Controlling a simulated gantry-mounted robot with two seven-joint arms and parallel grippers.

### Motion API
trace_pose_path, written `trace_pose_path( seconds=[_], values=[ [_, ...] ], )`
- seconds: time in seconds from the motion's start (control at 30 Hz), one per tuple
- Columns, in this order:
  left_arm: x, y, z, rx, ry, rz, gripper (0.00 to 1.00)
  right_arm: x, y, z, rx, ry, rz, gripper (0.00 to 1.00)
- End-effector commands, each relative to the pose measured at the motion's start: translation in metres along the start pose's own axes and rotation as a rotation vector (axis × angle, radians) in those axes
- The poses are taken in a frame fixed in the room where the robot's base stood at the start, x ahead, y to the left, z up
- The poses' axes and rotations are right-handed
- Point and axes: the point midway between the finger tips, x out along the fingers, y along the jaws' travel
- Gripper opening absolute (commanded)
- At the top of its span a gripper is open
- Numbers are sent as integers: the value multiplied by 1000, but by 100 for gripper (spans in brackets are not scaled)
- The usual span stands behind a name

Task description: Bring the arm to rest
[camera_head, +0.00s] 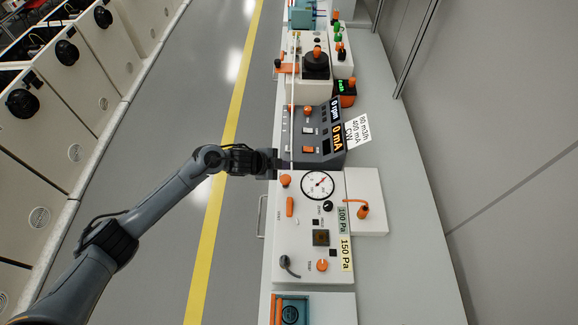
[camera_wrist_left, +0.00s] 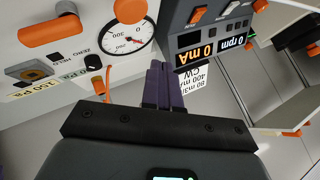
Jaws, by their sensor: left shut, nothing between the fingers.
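My left arm (camera_head: 140,215) comes in from the lower left in the head view and reaches across the yellow floor line. My left gripper (camera_head: 284,164) is at the front edge of the bench, near the gap between the white gauge panel (camera_head: 290,245) and the dark grey display unit (camera_head: 318,135). In the left wrist view its dark purple fingers (camera_wrist_left: 158,84) are together with nothing between them. I cannot tell whether the fingertips touch either panel. My right gripper is in neither view.
The gauge panel carries a round dial (camera_head: 318,185) and orange knobs. The display unit reads 0 rpm and 0 mA, with a white label (camera_head: 356,130) behind it. More devices stand farther along the bench. Cabinets (camera_head: 85,55) line the left; the grey floor (camera_head: 190,95) between is clear.

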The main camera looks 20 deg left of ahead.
Motion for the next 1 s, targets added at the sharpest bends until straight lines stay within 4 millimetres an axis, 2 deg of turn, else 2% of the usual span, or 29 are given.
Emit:
trace_pose_path(
  seconds=[0.17,0.27,0.43,0.53,0.6,0.7,1.0],
  values=[
    [1,4,-2,-2,1,-1,0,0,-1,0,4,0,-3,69],
    [5,16,-9,-15,0,-8,0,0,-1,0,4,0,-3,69],
    [8,62,-35,-87,-15,-43,0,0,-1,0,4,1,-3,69],
    [-1,96,-49,-184,-45,-77,0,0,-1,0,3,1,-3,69],
    [-14,118,-55,-277,-78,-101,0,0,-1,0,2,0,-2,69],
    [-43,150,-54,-433,-148,-125,0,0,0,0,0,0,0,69],
    [-145,229,-16,-872,-398,-121,0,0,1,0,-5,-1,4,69]
  ],
)
